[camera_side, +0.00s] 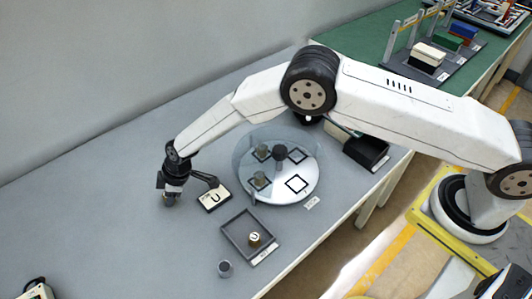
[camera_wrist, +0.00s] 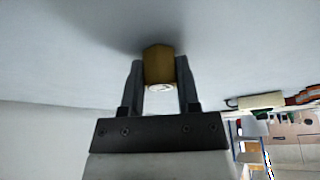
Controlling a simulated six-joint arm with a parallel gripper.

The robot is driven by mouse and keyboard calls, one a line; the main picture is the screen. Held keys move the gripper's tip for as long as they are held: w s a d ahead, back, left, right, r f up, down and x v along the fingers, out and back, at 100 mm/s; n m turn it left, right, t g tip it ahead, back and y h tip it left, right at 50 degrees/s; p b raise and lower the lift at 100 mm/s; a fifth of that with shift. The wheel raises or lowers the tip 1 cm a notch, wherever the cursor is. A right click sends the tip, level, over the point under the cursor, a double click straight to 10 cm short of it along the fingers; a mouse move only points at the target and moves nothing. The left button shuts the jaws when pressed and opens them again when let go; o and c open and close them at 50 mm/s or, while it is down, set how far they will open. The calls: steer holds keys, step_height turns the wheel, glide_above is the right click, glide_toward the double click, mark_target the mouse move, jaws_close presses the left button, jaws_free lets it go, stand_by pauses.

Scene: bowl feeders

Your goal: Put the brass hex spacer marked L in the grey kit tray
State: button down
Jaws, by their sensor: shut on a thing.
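My gripper (camera_side: 170,193) is low over the left part of the grey bench in the side view. It is shut on a brass hex spacer (camera_wrist: 158,62), which sits between the two fingers in the wrist view. The spacer has a pale end face with a dark mark that I cannot read. In the side view only a little of the spacer (camera_side: 168,202) shows below the fingers. I cannot tell if it touches the bench. The grey kit tray (camera_side: 228,231) lies right of and nearer than my gripper. A brass piece (camera_side: 254,240) with a white marked top stands in it.
A round white plate (camera_side: 281,193) with outlined squares and spacers, behind a clear wall, is farther right. The bench left of the tray is clear.

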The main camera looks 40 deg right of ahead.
steer(key=shift+r, duration=0.15)
steer(key=shift+w+r, duration=0.1)
steer(key=shift+r, duration=0.7)
steer(key=s+d+r, duration=0.7)
steer(key=s+r, duration=0.4)
steer(key=s, duration=0.1)
steer(key=shift+s, duration=0.15)
steer(key=shift+s, duration=0.1)
stand_by(0.4)
